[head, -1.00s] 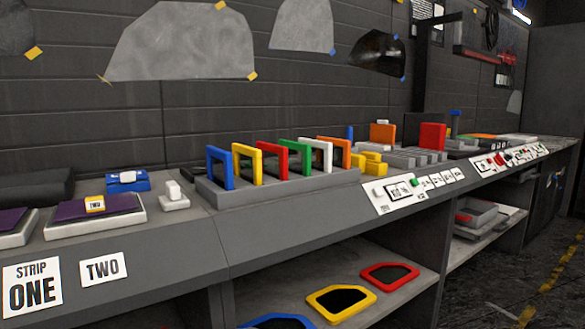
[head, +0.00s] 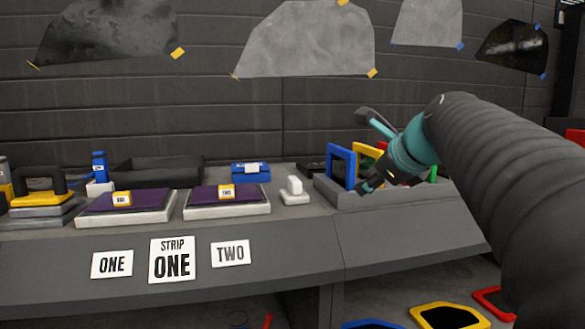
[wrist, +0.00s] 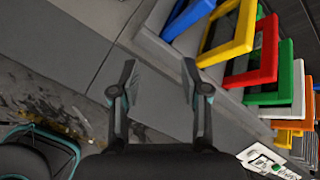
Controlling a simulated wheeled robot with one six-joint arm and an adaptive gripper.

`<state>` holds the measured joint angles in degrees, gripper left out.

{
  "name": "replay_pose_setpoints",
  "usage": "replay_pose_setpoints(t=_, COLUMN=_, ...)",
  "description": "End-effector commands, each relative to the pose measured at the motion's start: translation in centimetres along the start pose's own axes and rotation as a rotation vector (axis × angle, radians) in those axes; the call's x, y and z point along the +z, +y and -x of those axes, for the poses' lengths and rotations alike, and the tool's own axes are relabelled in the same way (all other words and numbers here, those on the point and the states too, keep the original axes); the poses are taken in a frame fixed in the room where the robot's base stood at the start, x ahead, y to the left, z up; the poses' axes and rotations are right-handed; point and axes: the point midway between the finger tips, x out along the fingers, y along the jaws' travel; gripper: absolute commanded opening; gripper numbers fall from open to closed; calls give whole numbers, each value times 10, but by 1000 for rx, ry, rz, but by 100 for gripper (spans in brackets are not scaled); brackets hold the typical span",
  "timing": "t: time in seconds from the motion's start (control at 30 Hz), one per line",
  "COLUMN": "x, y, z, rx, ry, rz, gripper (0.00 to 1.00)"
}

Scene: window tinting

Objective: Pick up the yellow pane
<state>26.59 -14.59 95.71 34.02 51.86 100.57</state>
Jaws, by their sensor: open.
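The yellow pane (head: 366,148) stands upright in the grey rack (head: 328,190) on the bench, between the blue pane (head: 341,166) and a red one. In the wrist view the yellow pane (wrist: 230,50) is at upper right, beyond the blue pane (wrist: 187,18). My gripper (wrist: 157,68) is open and empty. Its fingers are to the left of the yellow pane in that view, apart from it. In the head view my arm and gripper partly hide the yellow pane and most panes behind it. Another yellow-framed pane (head: 448,316) lies flat on the lower shelf.
Red (wrist: 258,60), green (wrist: 276,88), white and orange panes stand close beyond the yellow one. A small white block (head: 294,188) sits left of the rack. Two purple pads (head: 228,197) and a blue item (head: 251,173) are farther left. The bench front slopes below.

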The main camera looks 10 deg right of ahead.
Motion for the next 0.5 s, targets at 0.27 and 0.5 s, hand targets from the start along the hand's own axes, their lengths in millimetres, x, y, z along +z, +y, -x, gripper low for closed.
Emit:
replay_pose_setpoints(t=0.27, x=16, y=-98, z=14, rx=-99, ry=-127, rz=-559, gripper=46)
replay_pose_setpoints(t=0.5, x=20, y=-120, z=8, rx=-108, ry=-165, rz=-692, gripper=46)
